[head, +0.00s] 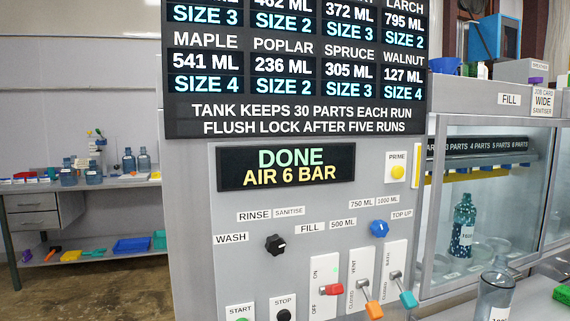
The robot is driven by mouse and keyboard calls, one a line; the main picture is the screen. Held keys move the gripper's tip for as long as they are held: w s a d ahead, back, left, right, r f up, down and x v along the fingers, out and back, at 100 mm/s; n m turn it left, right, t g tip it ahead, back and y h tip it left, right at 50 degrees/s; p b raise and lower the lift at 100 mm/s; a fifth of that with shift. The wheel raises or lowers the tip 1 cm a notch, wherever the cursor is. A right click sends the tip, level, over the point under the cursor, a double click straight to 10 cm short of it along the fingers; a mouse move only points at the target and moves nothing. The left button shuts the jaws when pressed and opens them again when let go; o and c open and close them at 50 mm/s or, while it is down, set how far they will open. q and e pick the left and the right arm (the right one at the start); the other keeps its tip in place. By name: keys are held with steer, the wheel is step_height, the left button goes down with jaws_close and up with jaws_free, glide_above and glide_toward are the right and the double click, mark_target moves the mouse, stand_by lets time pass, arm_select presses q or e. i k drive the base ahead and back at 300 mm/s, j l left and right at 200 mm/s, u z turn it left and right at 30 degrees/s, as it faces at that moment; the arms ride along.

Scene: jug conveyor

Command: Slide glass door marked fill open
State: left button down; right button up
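The glass door (508,180) is at the right, below a white label reading FILL (509,99). It has a pale metal frame and appears closed, though I cannot tell for sure. Neither of my grippers is in view.
A control panel (250,180) with knobs, switches and a DONE, AIR 6 BAR display (287,167) stands left of the door. A clear jug (495,292) stands in front of the door. A green object (562,293) lies at the right edge. A bench (90,185) is far left.

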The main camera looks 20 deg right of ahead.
mark_target(426, 291)
steer(key=z, duration=1.8)
steer(key=u, duration=0.4)
steer(key=i+l+u, duration=0.1)
steer(key=l+u, duration=0.6)
steer(key=u, duration=0.15)
steer(key=l+u, duration=0.3)
steer(key=l, duration=0.55)
